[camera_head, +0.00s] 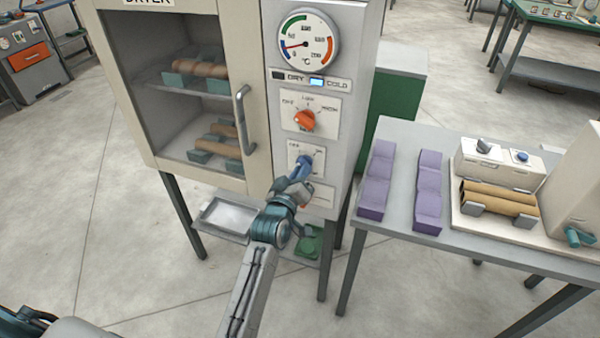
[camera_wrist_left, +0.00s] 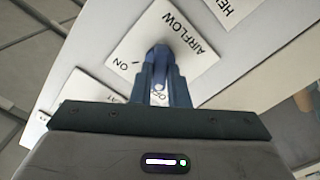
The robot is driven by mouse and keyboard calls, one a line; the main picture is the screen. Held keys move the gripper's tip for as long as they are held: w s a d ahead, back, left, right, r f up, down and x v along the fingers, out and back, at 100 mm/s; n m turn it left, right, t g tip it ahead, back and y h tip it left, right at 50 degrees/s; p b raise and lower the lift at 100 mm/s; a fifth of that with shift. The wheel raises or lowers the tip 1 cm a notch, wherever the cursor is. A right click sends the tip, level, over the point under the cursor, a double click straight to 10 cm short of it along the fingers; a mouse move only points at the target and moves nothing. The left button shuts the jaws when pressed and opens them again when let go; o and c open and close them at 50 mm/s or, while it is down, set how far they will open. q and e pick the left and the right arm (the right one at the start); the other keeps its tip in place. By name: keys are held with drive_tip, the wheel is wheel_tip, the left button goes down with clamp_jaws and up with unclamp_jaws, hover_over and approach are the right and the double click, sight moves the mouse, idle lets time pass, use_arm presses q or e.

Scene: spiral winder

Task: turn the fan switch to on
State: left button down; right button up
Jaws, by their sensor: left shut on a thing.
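The fan switch is a blue knob (camera_head: 304,163) on the lower part of the dryer's control panel. In the left wrist view the knob (camera_wrist_left: 158,52) sits on a white plate (camera_wrist_left: 185,22) marked AIRFLOW, with ON and OFF labels. My left gripper (camera_head: 299,178) reaches up to the panel and is shut on the knob. In the left wrist view its fingers (camera_wrist_left: 160,74) close around the knob and partly cover it and the OFF label. Which mark the knob points at is hard to tell. My right gripper is not in view.
Above is an orange dial (camera_head: 304,120), with a round gauge (camera_head: 305,45) at the top. The dryer door (camera_head: 242,60) with its handle (camera_head: 243,118) is shut, left of the panel. A table (camera_head: 395,236) with purple holders (camera_head: 428,190) stands close on the right.

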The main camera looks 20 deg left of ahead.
use_arm(q)
drive_tip(key=m, duration=1.5)
drive_tip(key=shift+m, duration=0.4)
idle(0.4)
drive_tip(key=c, duration=1.4)
unclamp_jaws()
